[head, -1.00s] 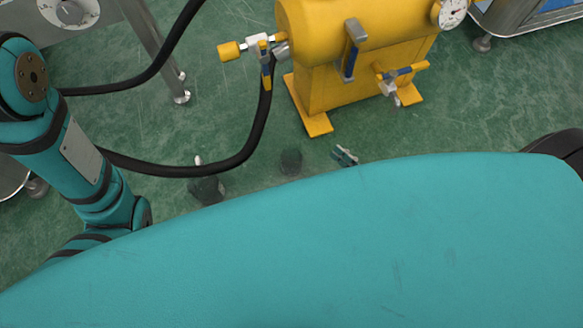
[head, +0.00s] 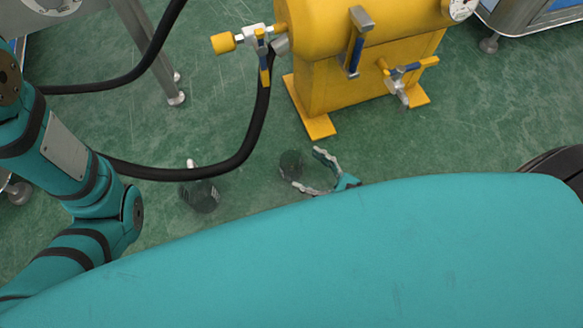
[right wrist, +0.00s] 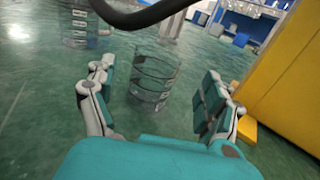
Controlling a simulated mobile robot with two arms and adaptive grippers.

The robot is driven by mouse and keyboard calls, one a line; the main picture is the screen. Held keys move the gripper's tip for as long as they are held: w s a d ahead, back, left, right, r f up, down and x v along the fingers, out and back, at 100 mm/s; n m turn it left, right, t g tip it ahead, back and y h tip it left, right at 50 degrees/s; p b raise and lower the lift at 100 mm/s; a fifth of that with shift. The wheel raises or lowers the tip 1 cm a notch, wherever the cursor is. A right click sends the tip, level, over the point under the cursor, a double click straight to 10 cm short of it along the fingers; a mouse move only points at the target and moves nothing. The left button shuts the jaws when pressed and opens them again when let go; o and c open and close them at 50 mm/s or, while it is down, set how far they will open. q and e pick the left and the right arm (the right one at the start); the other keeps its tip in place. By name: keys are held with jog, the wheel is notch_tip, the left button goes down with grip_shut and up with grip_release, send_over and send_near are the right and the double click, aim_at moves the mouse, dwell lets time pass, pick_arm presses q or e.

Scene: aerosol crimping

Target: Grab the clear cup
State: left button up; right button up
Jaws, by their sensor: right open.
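The clear cup (head: 290,163) stands on the green floor in the head view, a dark see-through cylinder beside my right gripper (head: 308,170). In the right wrist view the clear cup (right wrist: 153,78) is upright, with bands around it, and shows between the two spread fingers of my right gripper (right wrist: 157,80). The gripper is open, and I see no finger closed on the cup. My left arm (head: 60,150) comes in from the left; its gripper is out of the picture.
A second clear vessel with a pale top (head: 199,193) stands to the left. A black hose (head: 235,160) arcs above the vessels. A yellow machine (head: 350,75) stands on the floor behind and to the right. Open green floor lies between.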

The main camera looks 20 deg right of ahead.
aim_at(295, 165)
jog(key=b+x, duration=0.3)
jog(key=x, duration=0.1)
jog(key=shift+a+f, duration=0.1)
jog(key=shift+a, duration=0.2)
jog(key=shift+w+a+b, duration=0.3)
jog(key=shift+w+a, duration=0.05)
jog(key=c, duration=1.1)
